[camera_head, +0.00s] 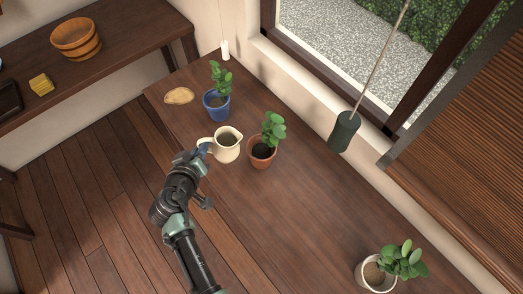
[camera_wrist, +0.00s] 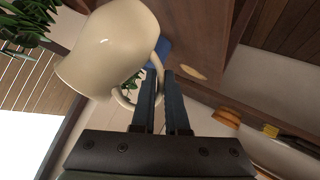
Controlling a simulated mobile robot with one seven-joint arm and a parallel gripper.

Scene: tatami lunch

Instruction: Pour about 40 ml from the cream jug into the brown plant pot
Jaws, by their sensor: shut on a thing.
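The cream jug (camera_head: 228,152) stands out near the far end of the dark table, roughly upright, with dark liquid visible inside. Its handle faces left. My gripper (camera_head: 204,149) is shut on that handle, coming from the front left. In the wrist view the jug (camera_wrist: 115,45) fills the upper left, and its handle passes between the fingers of my gripper (camera_wrist: 161,75). I cannot tell whether the jug touches the table. The brown plant pot (camera_head: 262,159), with soil and a leafy green plant, is just right of the jug, a small gap away.
A blue plant pot (camera_head: 217,112) is close behind the jug. A tan oval plate (camera_head: 178,96) lies at the back left. A dark cylinder (camera_head: 344,131) hangs on a cord by the window. A white plant pot (camera_head: 374,275) is at the front right. The table's middle is clear.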

